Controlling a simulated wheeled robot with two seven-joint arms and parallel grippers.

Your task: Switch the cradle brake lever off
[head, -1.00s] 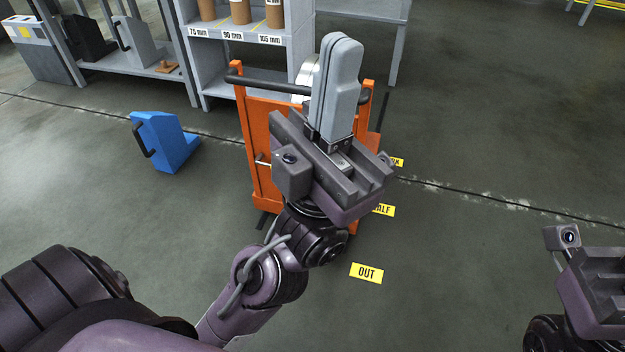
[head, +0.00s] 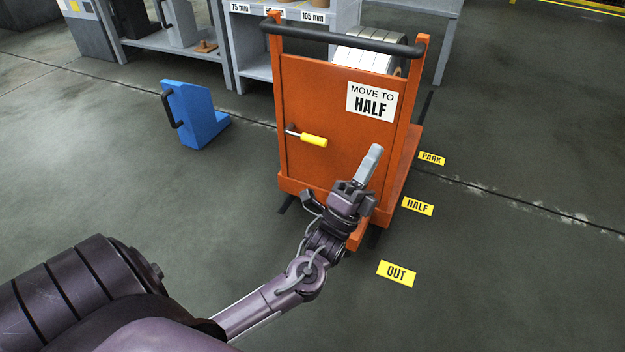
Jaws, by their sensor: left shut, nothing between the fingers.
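The orange cradle (head: 330,96) stands in the middle of the head view, with a black push bar along its top and a sign reading MOVE TO HALF. The brake lever (head: 313,139) has a yellow grip and sticks out to the right, tilted slightly down, from a pivot on the left part of the panel. My left gripper (head: 373,152) is shut and empty. It shows below and to the right of the lever, in front of the panel's lower right, apart from the lever. My right gripper is out of view.
A blue block with a black handle (head: 196,115) stands on the floor left of the cradle. A grey shelf (head: 254,58) stands behind.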

